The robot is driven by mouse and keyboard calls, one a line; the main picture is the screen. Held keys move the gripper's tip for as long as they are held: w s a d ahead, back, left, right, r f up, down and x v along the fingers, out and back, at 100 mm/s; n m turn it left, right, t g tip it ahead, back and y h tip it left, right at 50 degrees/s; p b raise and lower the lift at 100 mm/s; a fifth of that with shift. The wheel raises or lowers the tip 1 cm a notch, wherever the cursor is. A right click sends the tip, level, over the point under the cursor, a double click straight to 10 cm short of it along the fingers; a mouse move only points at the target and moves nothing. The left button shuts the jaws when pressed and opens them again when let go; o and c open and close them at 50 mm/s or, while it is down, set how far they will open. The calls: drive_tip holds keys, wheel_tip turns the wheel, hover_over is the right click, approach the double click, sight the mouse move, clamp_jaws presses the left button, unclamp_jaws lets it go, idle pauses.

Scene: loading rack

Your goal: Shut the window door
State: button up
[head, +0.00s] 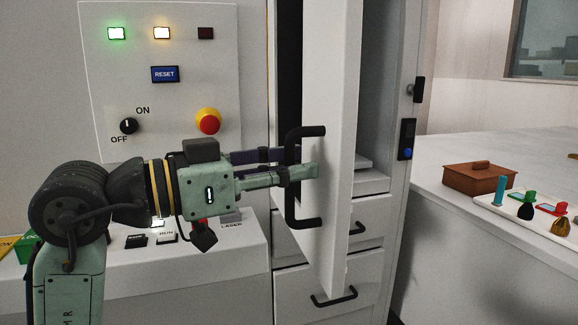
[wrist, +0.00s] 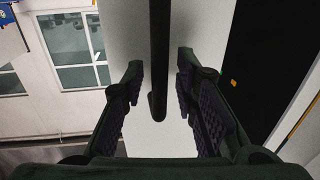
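The white door (head: 338,120) stands ajar and is seen nearly edge-on in the head view; no glass pane shows in it. Its black bar handle (head: 291,205) is on the face toward my gripper. My gripper (head: 300,163) reaches in from the left at handle height, with its fingertips at the handle. In the wrist view the handle (wrist: 158,60) runs between the two fingers of my gripper (wrist: 160,72), with a gap on each side. The fingers are apart and not closed on it. The white door panel (wrist: 185,22) lies just beyond the fingertips.
Behind the door is the cabinet's dark opening, with drawers (head: 335,283) below. A control panel (head: 180,90) with lights and a red button (head: 208,122) is behind my arm. At right, a table (head: 455,215) holds a brown box (head: 481,180) and small items.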

clamp_jaws()
idle(0.6)
